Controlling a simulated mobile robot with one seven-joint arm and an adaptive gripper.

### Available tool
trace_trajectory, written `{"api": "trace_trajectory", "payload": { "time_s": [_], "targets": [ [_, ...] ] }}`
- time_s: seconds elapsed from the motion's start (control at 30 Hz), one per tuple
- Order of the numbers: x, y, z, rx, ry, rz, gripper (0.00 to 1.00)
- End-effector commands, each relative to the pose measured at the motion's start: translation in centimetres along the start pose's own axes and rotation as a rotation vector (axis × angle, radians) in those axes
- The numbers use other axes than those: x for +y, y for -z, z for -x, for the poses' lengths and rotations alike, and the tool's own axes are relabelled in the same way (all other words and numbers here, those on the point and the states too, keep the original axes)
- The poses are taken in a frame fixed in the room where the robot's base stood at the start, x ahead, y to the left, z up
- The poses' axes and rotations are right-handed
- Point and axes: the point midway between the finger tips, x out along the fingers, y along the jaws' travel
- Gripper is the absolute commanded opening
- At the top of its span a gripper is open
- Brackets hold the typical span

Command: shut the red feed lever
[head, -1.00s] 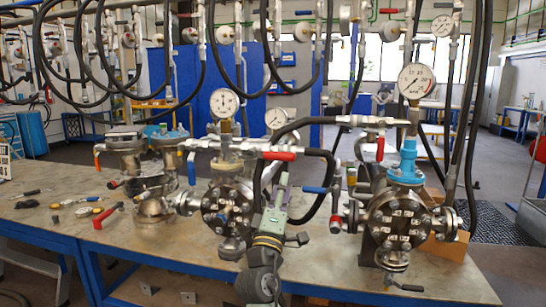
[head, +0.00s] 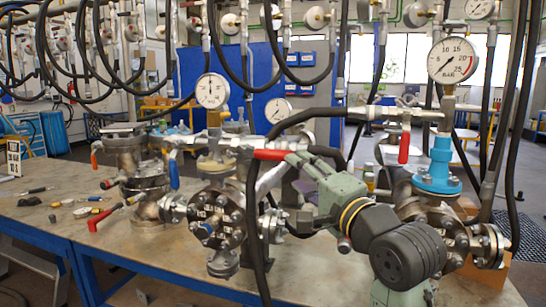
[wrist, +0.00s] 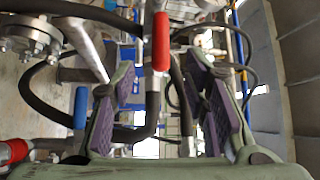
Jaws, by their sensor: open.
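Several red levers show, and I cannot tell by label which is the feed lever. In the head view, one red lever (head: 404,148) hangs down below the pipe by the right vessel's gauge. Another red lever (head: 270,155) lies level on the left vessel's pipe, beside my gripper. My gripper (head: 306,166) is open in front of the pipework, its fingers pointing away. In the wrist view a red handle (wrist: 161,40) stands upright, in line with the gap between the open fingers (wrist: 160,76). No contact shows. My gripper and wrist hide part of the right vessel.
A blue lever (head: 173,175) hangs at the left vessel, and a blue handle (wrist: 80,107) is left of the fingers in the wrist view. Black hoses (head: 257,225) hang close around my gripper. The bench (head: 60,215) holds small loose parts at left.

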Motion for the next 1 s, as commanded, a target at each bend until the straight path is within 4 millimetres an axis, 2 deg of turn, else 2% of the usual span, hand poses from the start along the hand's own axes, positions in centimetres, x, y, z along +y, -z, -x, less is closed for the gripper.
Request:
{"api": "trace_trajectory", "payload": {
  "time_s": [0.17,0.4,0.6,0.77,1.0],
  "targets": [
    [-0.2,-0.1,-2.0,-0.006,-0.002,-0.009,0.41],
    [-0.2,-0.1,-6.7,-0.005,-0.002,-0.007,0.41],
    [-0.1,-0.1,-9.6,-0.005,-0.001,-0.007,0.41],
    [0.0,-0.1,-10.5,-0.003,0.000,-0.006,0.41],
    [0.0,-0.1,-10.7,-0.003,0.000,-0.005,0.41]
  ]
}}
